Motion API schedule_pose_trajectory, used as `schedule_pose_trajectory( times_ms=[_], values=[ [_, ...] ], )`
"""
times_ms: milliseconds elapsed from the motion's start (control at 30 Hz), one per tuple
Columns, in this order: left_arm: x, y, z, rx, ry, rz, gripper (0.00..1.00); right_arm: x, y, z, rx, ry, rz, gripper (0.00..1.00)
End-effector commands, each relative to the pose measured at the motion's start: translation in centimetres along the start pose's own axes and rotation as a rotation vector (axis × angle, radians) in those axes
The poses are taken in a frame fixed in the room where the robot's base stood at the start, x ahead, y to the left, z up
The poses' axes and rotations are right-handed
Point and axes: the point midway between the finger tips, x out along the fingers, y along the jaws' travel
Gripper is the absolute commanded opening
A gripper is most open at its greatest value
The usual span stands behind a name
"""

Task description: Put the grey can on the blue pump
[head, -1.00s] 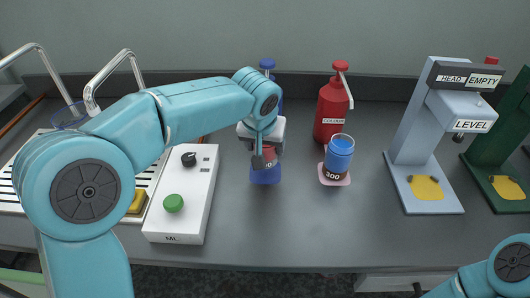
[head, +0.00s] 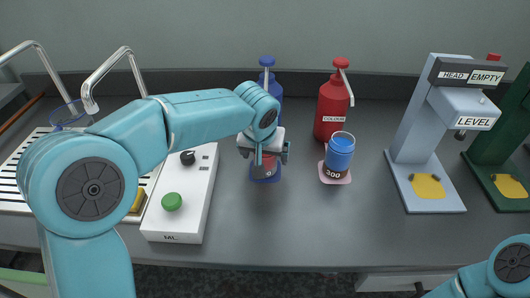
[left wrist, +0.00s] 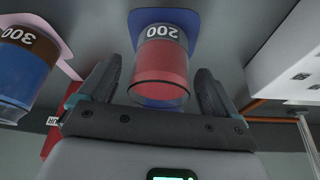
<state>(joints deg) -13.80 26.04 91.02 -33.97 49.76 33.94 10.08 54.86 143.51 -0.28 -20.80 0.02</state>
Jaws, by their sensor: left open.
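The blue pump (head: 276,88) stands at the back, partly hidden by my left arm. My left gripper (head: 264,158) is open in front of it, above a can with a grey band and reddish contents (head: 265,173) on a blue mat (head: 279,177). In the left wrist view this can (left wrist: 160,75) reads 200 and lies between the open fingers (left wrist: 157,90), with gaps at both sides. A second can (head: 340,150), blue inside and marked 300, stands on a pink mat (head: 335,180). No plainly all-grey can shows. My right gripper (head: 418,289) barely shows at the bottom edge.
A red pump (head: 330,110) stands behind the 300 can. A white control box (head: 180,205) is left of my gripper. A light grey machine (head: 413,140) and a green machine (head: 498,160) stand at right. The front-middle counter is clear.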

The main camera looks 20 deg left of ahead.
Motion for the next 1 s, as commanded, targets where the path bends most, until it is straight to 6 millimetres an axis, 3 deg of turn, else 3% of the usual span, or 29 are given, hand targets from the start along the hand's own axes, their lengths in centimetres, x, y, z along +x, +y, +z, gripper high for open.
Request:
schedule_pose_trajectory(
  times_ms=[500,700,1000],
  values=[
    [-10.7,0.0,-0.2,0.000,0.004,0.002,0.92,-1.6,-0.6,0.0,0.000,0.000,0.000,0.00],
    [-12.0,0.0,0.0,0.001,0.001,0.000,0.92,-1.8,-0.7,0.0,0.000,0.000,0.000,0.00],
    [-12.1,0.0,0.0,0.000,0.000,0.000,0.92,-1.8,-0.6,0.0,0.000,0.000,0.000,0.00]
  ],
)
